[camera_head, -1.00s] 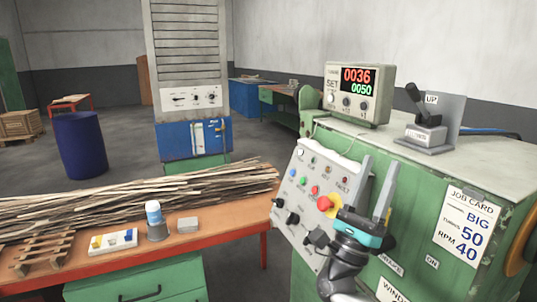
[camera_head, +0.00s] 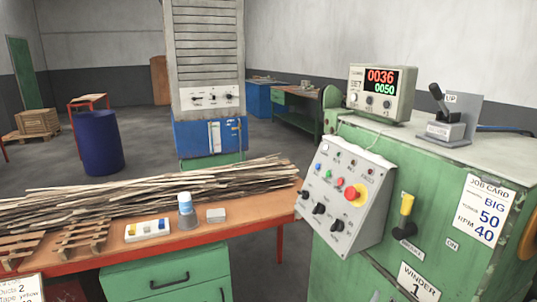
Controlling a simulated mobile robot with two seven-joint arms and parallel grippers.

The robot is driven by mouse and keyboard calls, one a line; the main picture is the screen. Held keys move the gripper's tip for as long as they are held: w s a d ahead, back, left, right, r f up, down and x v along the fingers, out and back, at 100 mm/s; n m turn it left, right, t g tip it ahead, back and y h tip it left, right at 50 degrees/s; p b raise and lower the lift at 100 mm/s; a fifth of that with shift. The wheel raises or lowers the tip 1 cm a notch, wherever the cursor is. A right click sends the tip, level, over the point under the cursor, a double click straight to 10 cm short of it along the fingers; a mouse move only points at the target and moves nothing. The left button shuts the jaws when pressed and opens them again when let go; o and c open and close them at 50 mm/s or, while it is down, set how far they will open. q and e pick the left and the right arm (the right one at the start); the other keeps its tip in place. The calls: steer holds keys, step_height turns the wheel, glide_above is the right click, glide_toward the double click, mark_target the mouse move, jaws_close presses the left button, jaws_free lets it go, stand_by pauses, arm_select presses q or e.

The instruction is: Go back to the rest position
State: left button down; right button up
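Neither of my grippers shows in the head view now. The control panel (camera_head: 340,200) on the green winder cabinet (camera_head: 440,170) is fully in sight, with its red button (camera_head: 351,193) on a yellow plate, several knobs and small lamps. A yellow-handled lever (camera_head: 407,207) stands on the cabinet front. The counter (camera_head: 382,92) on top reads 0036 in red and 0050 in green. A dark lever switch (camera_head: 440,110) stands beside it at a plate marked UP.
A job card (camera_head: 484,218) reads BIG, 50 turns, RPM 40. An orange bench (camera_head: 262,217) at left bears a pile of thin sticks (camera_head: 150,192), a cup (camera_head: 187,222) and small blocks. A blue barrel (camera_head: 98,143) stands behind.

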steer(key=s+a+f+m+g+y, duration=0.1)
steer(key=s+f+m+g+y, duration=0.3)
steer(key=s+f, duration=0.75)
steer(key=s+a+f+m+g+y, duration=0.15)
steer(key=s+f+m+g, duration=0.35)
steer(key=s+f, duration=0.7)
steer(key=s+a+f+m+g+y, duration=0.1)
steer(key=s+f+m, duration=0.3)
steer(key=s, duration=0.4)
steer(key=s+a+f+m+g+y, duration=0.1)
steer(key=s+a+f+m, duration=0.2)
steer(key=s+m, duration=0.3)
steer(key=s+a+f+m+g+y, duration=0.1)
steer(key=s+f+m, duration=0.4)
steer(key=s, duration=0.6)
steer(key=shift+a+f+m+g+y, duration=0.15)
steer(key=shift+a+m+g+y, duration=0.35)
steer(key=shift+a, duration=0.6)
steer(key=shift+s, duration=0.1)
